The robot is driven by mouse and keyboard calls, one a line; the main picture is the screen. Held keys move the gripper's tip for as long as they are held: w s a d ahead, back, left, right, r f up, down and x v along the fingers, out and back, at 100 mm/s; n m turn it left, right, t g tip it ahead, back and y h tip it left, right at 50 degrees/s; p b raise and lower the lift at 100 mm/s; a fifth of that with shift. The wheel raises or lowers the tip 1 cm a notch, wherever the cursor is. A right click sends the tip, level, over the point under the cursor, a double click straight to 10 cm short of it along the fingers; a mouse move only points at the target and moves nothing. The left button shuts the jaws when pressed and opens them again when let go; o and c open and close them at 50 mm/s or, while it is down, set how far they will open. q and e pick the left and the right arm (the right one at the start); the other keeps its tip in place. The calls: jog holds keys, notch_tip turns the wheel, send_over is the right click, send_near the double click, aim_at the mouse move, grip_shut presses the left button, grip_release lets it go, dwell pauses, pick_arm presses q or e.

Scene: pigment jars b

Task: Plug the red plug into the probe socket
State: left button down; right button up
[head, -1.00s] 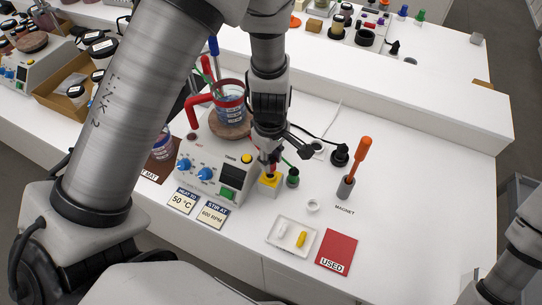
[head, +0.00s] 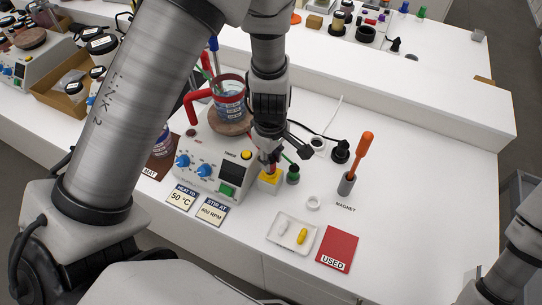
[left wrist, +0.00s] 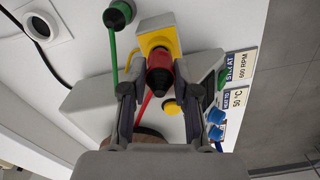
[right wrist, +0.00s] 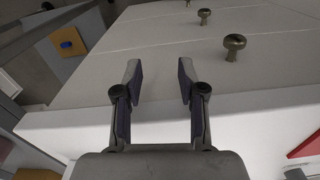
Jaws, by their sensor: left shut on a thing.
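My left gripper (head: 268,163) is shut on the red plug (left wrist: 158,70), right at the yellow probe socket (head: 269,178) on the front right corner of the hotplate (head: 215,165). In the left wrist view the plug lies between both fingers, and its front end meets the yellow socket block (left wrist: 158,38). How deep it sits in the socket is hidden. A red cable trails back from the plug. My right gripper (right wrist: 158,85) is open and empty above the white counter's edge; its fingers are out of the head view.
A green plug (head: 293,175) with a green cable stands close right of the socket. A beaker (head: 229,98) sits on the hotplate. An orange-handled magnet tool (head: 361,158), a small tray (head: 281,245) and a red USED card (head: 336,249) are to the right.

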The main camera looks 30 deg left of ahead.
aim_at(271, 158)
pick_arm(q)
jog(key=shift+f+b, duration=0.3)
jog(key=shift+f, duration=0.2)
jog(key=c, duration=0.8)
grip_release()
jog(key=shift+r, duration=0.1)
jog(key=shift+r, duration=0.1)
notch_tip(271, 158, up, 12)
jog(key=shift+f, duration=0.1)
